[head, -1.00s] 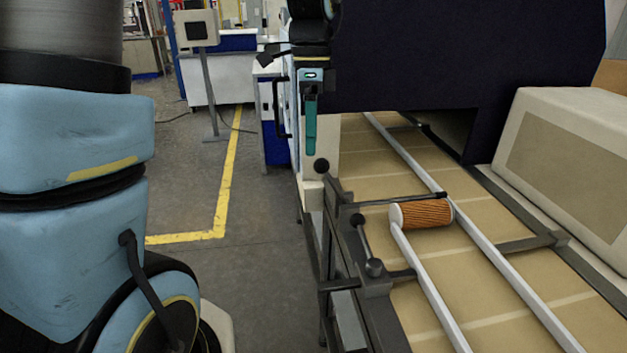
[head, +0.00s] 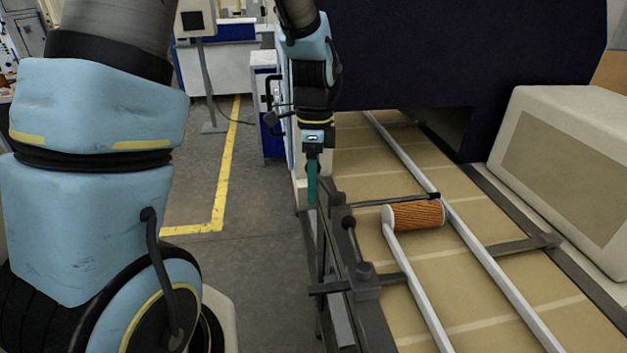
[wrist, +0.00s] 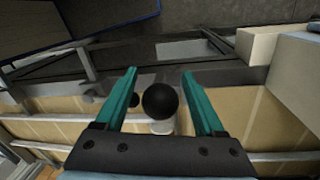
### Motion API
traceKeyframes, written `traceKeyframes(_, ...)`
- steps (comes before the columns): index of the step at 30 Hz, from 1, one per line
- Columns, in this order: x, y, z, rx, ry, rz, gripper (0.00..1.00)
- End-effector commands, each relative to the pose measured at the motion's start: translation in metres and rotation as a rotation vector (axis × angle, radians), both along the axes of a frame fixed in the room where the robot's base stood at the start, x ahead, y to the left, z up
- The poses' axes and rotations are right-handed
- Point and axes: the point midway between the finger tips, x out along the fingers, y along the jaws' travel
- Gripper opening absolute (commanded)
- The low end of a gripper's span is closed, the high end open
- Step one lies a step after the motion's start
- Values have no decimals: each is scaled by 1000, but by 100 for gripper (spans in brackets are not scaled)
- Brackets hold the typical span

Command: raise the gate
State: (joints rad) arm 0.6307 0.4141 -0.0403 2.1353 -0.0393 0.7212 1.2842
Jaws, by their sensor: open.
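The gate (head: 395,201) is a dark bar lying low across the conveyor. An orange pleated cartridge with a white end (head: 418,215) lies against it on the near side. My gripper (head: 312,196) points down at the conveyor's left edge, near the gate's left end. In the wrist view my gripper (wrist: 160,74) is open, with a black ball knob (wrist: 160,100) showing between its teal fingers and not gripped.
Pale guide rails (head: 485,258) run along the tan conveyor belt (head: 545,305). A dark machine housing (head: 455,55) spans the belt behind the gate. A beige box (head: 570,150) stands at the right. The floor left of the conveyor is clear.

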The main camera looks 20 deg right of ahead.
Motion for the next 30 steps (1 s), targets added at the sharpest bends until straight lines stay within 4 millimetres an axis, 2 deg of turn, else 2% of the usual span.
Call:
traceKeyframes(3, 0, 0, 0, 0, 0, 0, 71)
traceKeyframes(22, 0, 0, 0, 0, 1, 1, 0)
traceKeyframes(30, 0, 0, 0, 0, 1, 1, 0)
